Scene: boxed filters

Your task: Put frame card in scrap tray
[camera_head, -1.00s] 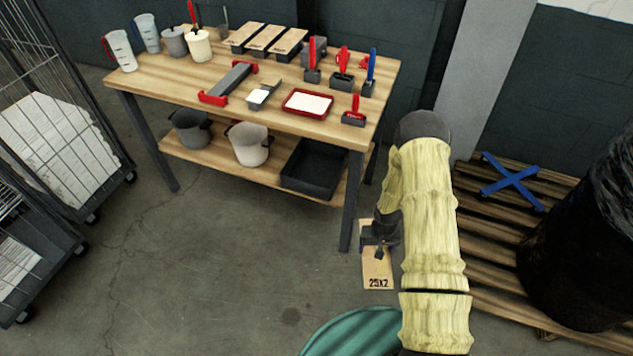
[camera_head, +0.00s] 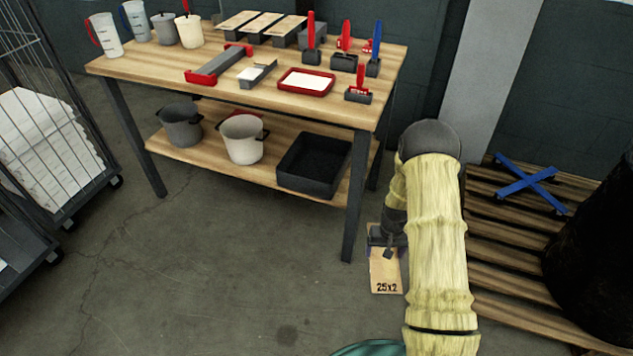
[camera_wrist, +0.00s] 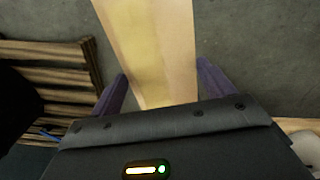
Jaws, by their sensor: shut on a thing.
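My gripper (camera_head: 388,247) is shut on a tan card (camera_head: 386,275) marked "25x2", which I take to be the frame card. It hangs over the floor, right of the table's front right leg. In the wrist view the card (camera_wrist: 150,45) runs up between the two purple fingers of my gripper (camera_wrist: 163,85). A black, open, shallow tray (camera_head: 313,181) sits on the lower shelf at its right end and looks empty. It may be the scrap tray; no label shows. A red-rimmed tray (camera_head: 283,86) with white contents is on the tabletop.
The wooden table (camera_head: 150,72) holds jugs, pots, boards and upright tools. A grey pot (camera_head: 181,130) and a whitish pot (camera_head: 243,143) stand left of the black tray. A pallet (camera_head: 500,270) and a dark drum (camera_head: 598,262) are right. Floor (camera_head: 230,260) before the table is clear.

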